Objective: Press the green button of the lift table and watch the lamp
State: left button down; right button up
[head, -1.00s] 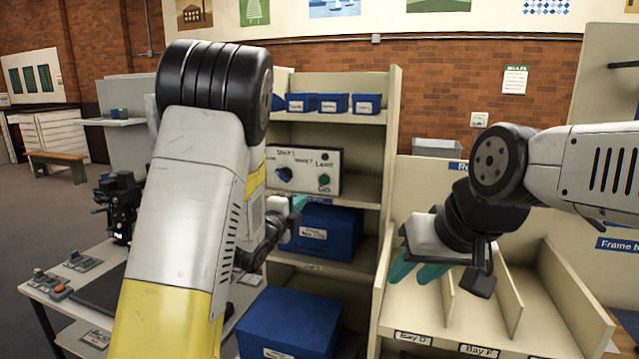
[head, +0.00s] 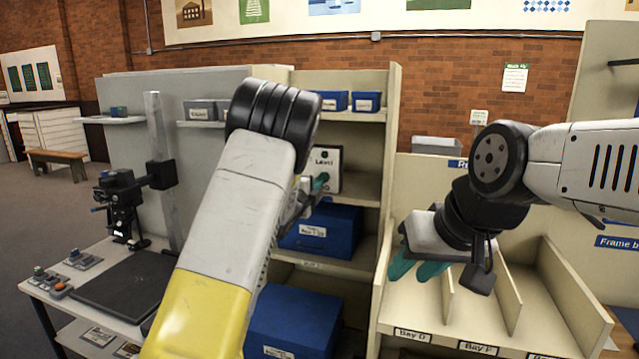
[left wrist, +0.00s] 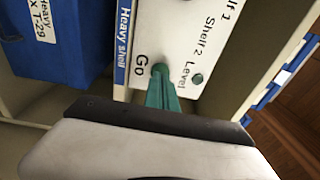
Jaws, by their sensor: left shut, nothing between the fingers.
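A white control panel (head: 335,165) stands on a shelf, partly hidden by my left arm in the head view. In the left wrist view the panel (left wrist: 178,40) reads "Shelf 2", "Level" and "Go". A small dark green round lamp (left wrist: 197,79) beside "Level" looks unlit. My left gripper (head: 318,184) is shut and empty, its teal tips at the green button beside "Go". In the left wrist view the tips (left wrist: 160,75) cover most of that button; I cannot tell whether it is pressed in. My right gripper (head: 417,269) is open and empty above the bay dividers.
Blue boxes sit below the panel (head: 322,232) and lower down (head: 292,322). A side table at left carries a black plate (head: 125,287) and small control boxes (head: 52,285) with green and orange buttons. Divided bays (head: 480,315) lie under my right gripper.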

pick_arm(q)
jog(key=shift+x, duration=0.95)
